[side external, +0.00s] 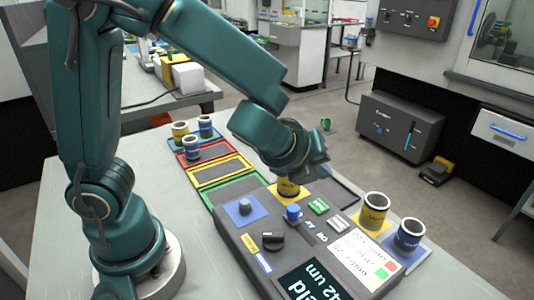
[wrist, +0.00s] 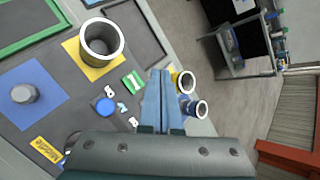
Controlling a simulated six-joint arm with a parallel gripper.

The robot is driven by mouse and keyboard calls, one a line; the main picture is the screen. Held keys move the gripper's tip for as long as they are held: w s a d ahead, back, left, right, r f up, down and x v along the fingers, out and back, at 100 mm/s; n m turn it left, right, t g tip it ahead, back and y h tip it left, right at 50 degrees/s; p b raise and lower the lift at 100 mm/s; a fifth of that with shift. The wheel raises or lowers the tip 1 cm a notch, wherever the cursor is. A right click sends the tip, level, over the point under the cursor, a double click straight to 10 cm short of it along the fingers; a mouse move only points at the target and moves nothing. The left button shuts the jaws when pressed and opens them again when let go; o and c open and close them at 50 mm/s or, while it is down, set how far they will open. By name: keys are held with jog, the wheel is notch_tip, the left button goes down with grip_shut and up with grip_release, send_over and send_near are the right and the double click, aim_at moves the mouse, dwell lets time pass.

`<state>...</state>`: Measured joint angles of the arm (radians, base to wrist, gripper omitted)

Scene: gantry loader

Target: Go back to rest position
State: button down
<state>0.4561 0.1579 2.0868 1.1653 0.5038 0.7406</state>
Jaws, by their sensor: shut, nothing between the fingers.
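My gripper (wrist: 160,76) is shut and empty, its two blue fingers together in the wrist view. In the side external view the end of my arm hangs over the grey control panel (side external: 240,222), and its fingers cannot be made out. A yellow-banded cup (side external: 288,190) stands upright on a yellow square of the panel, partly hidden behind my wrist. The same cup (wrist: 101,43) shows in the wrist view to the left of the fingers, apart from them.
A yellow cup (side external: 375,211) and a blue cup (side external: 408,237) stand at the panel's right. Several cups, one of them blue (side external: 192,149), stand by coloured frames at the back left. A blue button (side external: 293,212) and a black knob (side external: 273,239) stick up from the panel.

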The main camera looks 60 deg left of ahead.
jog(key=s+a+r+n+y, duration=0.2)
jog(key=s+a+r+n, duration=0.5)
jog(key=n, duration=0.3)
jog(key=s+d+f+n+g+h, duration=0.1)
jog(key=s+d+n+h, duration=0.1)
jog(key=s+n, duration=0.3)
jog(key=s+d+f+n+g+h, duration=0.1)
jog(key=s+n, duration=0.3)
jog(key=n, duration=0.5)
jog(key=shift+s+d+f+n+g+h, duration=0.3)
jog(key=shift+s+d+f+g+h, duration=0.15)
jog(key=shift+g, duration=0.25)
